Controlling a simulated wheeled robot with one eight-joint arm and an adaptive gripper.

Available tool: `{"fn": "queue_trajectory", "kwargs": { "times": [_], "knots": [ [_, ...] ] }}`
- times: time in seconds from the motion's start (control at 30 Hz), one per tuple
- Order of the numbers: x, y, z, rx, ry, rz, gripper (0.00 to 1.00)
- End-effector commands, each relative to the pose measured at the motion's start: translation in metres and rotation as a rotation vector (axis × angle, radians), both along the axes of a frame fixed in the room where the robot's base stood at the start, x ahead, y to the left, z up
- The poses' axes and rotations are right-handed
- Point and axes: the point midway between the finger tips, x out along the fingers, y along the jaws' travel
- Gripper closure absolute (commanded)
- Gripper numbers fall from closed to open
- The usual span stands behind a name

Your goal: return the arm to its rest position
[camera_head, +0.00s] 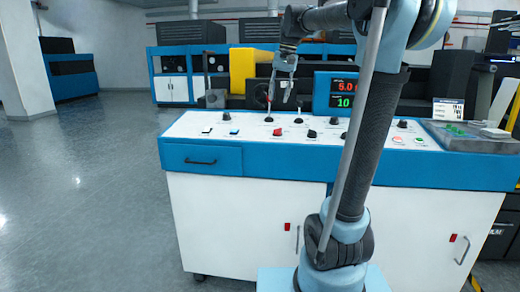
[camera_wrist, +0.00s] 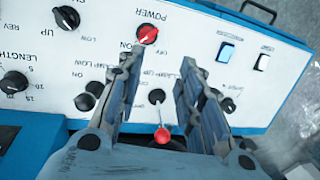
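My arm (camera_head: 372,140) reaches up from its base and bends over a blue and white control console (camera_head: 205,180). My gripper (camera_head: 281,92) points down over the back left of the console's panel; in the wrist view, my gripper (camera_wrist: 158,75) is open, its two fingers apart with nothing held. A toggle lever with a red tip (camera_wrist: 162,134) shows between the fingers, with no visible contact. A red power knob (camera_wrist: 147,35) lies just beyond the fingertips. The wrist view hides part of the panel behind the fingers.
A display with red and green digits (camera_head: 341,94) stands at the console's back, right of my gripper. Open grey floor (camera_head: 90,190) lies left of the console. Blue and white cabinets (camera_head: 180,75) stand behind.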

Motion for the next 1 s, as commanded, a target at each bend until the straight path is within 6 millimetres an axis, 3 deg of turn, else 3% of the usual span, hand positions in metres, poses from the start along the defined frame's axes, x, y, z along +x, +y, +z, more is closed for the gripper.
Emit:
{"fn": "queue_trajectory", "kwargs": {
  "times": [0.47, 1.0],
  "knots": [
    [-0.119, -0.059, -0.108, -0.065, -0.064, 0.041, 0.66],
    [-0.251, -0.105, -0.276, -0.152, -0.127, 0.099, 0.66]
  ]
}}
